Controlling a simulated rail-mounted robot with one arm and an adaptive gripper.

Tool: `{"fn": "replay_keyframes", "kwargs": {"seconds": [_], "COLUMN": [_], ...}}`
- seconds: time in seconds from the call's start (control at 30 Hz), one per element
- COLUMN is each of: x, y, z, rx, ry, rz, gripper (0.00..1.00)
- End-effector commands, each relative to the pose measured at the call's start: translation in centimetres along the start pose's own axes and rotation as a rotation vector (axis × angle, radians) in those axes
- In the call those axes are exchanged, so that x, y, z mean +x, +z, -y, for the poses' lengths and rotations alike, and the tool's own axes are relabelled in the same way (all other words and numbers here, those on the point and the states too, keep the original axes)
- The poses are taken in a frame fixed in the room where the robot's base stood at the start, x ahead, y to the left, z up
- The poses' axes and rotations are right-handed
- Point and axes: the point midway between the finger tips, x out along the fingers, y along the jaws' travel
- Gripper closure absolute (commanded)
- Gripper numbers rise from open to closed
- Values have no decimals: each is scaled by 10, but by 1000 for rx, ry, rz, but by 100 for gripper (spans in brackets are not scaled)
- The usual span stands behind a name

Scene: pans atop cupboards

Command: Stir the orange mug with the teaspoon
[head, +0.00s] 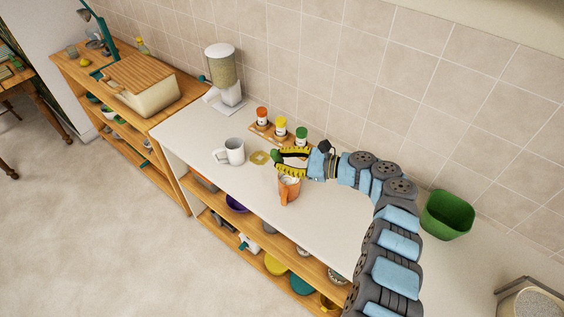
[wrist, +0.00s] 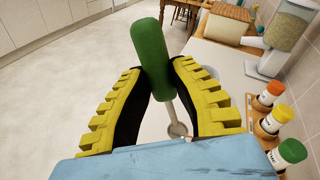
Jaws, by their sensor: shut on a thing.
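My gripper (head: 283,161) is shut on the teaspoon's green handle. The teaspoon (wrist: 152,46) shows between the yellow-edged fingers in the wrist view, its handle pointing up and its metal bowl below. The green handle end (head: 276,155) also shows in the head view, at the left of the fingers. The orange mug (head: 289,191) stands upright on the white counter, just below my gripper in the head view, with something pale inside. The mug is not seen in the wrist view. I cannot tell how high the spoon is above the counter.
Spice jars (head: 281,125) on a wooden rack stand behind, near the wall. A blender-like dispenser (head: 222,75) stands farther left, a green bin (head: 447,215) right. The counter's front edge is near the orange mug.

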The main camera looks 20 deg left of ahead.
Motion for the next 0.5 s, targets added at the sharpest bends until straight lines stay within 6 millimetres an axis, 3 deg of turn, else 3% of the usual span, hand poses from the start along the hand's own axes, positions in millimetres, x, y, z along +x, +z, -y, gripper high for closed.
{"fn": "replay_keyframes", "kwargs": {"seconds": [0.5], "x": [0], "y": [-22], "z": [-1], "rx": [0], "ry": [0], "rz": [-2], "gripper": [100]}}
